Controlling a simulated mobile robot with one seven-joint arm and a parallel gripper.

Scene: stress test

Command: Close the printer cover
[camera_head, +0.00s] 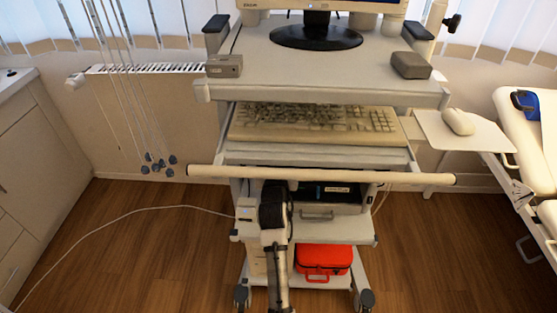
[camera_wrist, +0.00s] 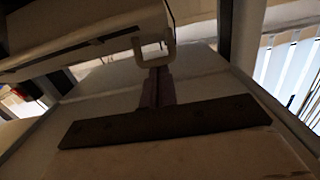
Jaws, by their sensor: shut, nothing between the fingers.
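The printer (camera_head: 340,190) is a dark box on the cart's lower shelf, partly hidden by my arm and the push bar. A light grey front panel with a loop handle (camera_head: 318,217), apparently the cover, shows below its dark opening. How far the cover stands open I cannot tell. In the wrist view a pale loop handle (camera_wrist: 155,47) hangs from a light box edge. My gripper (camera_wrist: 156,76) is shut and empty, its fingertips just below that handle; contact is unclear. In the head view my arm hides the fingers.
A pale push bar (camera_head: 400,178) crosses in front of the cart above my arm. A keyboard (camera_head: 320,122) lies above it. A red case (camera_head: 324,259) sits on the bottom shelf. An examination bed (camera_head: 545,165) stands right; floor (camera_head: 130,250) is clear left, except a cable.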

